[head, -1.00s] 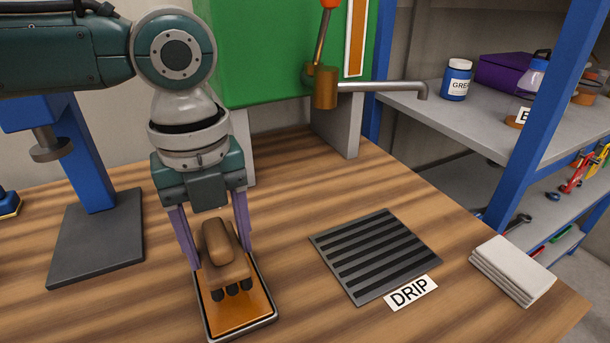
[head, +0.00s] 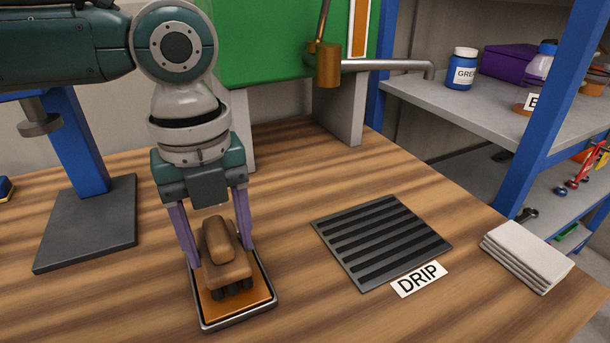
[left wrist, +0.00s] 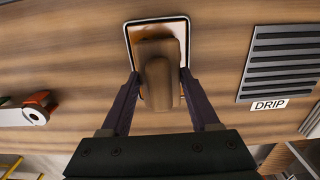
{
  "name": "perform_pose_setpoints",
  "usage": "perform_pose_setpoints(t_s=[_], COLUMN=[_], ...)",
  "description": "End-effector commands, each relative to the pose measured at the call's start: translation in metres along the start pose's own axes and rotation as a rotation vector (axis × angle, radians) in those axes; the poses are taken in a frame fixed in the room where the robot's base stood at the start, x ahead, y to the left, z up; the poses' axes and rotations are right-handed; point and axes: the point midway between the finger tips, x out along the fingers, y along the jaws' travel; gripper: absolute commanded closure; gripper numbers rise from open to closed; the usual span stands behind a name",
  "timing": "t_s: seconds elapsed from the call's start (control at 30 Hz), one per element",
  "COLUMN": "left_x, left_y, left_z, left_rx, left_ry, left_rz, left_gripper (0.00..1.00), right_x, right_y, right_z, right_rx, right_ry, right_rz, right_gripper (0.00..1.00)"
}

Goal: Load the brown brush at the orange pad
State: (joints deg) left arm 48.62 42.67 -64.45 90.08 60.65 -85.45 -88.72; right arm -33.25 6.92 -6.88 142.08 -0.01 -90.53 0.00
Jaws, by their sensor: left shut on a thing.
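The brown brush (head: 225,257) has a rounded handle on a block with dark bristles below. My left gripper (head: 222,260) is shut on it, one finger on each side. The brush is over the orange pad (head: 240,297), which lies in a metal-rimmed tray on the bench. I cannot tell whether the bristles touch the pad. In the left wrist view the brush (left wrist: 158,80) sits between the fingers, and part of the orange pad (left wrist: 160,28) shows past it. My right gripper is not in view.
A black drip grate (head: 382,243) with a DRIP label (head: 418,279) lies to the right. A folded white cloth (head: 527,255) lies at the bench's right edge. A green machine (head: 280,40) stands behind. A blue post on a dark base (head: 88,222) stands at left.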

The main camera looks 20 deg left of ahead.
Motion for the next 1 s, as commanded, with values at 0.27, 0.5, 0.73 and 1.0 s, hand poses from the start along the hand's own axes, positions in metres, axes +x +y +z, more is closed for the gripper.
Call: perform_pose_setpoints(t_s=[0.27,0.5,0.73,1.0], left_x=[0.002,0.005,0.008,0.010], left_y=[0.000,0.000,0.000,0.000], left_z=[0.000,0.000,0.000,0.000], left_rx=[0.000,0.000,0.000,0.000], left_ry=[0.000,0.000,0.000,0.000], left_rz=[0.000,0.000,0.000,0.000], left_gripper=[0.83,0.83,0.83,0.83], right_x=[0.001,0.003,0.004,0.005], right_y=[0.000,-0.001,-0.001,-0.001], right_z=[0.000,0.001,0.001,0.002], right_rx=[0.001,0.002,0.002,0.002], right_ry=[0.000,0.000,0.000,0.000], right_rz=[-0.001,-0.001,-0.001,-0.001], right_gripper=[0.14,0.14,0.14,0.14])
